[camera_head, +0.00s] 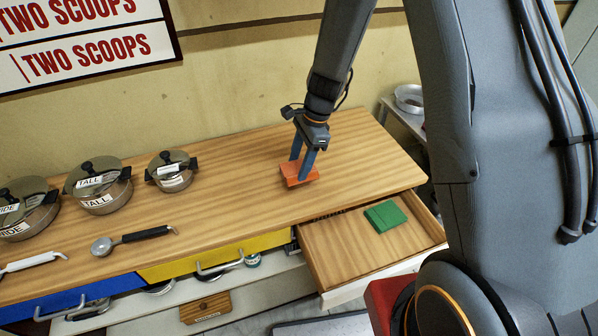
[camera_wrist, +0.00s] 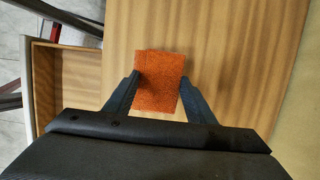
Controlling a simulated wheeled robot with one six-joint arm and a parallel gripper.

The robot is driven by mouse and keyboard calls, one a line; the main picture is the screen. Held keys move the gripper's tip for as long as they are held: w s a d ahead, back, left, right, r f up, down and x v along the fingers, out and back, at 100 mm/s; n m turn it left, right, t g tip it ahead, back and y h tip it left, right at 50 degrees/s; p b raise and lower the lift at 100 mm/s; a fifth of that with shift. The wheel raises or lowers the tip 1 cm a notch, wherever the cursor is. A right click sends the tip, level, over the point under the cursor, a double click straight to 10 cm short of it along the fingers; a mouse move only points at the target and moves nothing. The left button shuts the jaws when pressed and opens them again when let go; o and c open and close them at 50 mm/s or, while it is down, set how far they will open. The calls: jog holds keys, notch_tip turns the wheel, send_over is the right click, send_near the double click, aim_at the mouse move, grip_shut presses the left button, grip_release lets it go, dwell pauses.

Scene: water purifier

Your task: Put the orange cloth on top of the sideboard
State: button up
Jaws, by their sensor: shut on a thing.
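The orange cloth (camera_head: 291,177) is a small folded block at the wooden top of the sideboard (camera_head: 235,172), toward its right part. My gripper (camera_head: 303,172) points down over the top with its two blue fingers shut on the cloth. In the wrist view the cloth (camera_wrist: 160,88) sits between the fingertips (camera_wrist: 160,92), with the wooden top (camera_wrist: 235,50) beneath it. I cannot tell whether the cloth touches the top or is held just above it.
A drawer (camera_head: 325,258) at the right stands open with a green cloth (camera_head: 385,216) in it. Several lidded pots (camera_head: 98,188) stand on the left of the top, with a ladle (camera_head: 130,240) near the front edge. The top around my gripper is clear.

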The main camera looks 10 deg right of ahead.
jog(key=shift+f+p, duration=0.45)
jog(key=shift+f, duration=1.4)
jog(key=shift+f, duration=0.1)
jog(key=o, duration=1.1)
jog(key=b+v, duration=0.3)
jog(key=v, duration=0.8)
jog(key=shift+r, duration=0.2)
jog(key=shift+s+d+r, duration=0.15)
jog(key=shift+d+r, duration=0.05)
jog(key=shift+r, duration=0.25)
jog(key=s+d+r+n+t+h, duration=0.1)
jog(key=s+d+r+n, duration=0.1)
jog(key=s+n, duration=0.6)
jog(key=s+d+r+n+t+h, duration=0.1)
jog(key=s+d+r+n+h, duration=0.1)
jog(key=s+d+n, duration=0.3)
jog(key=s+n, duration=0.2)
jog(key=s, duration=0.1)
jog(key=shift+s+r+n, duration=0.2)
jog(key=shift+r+n, duration=0.2)
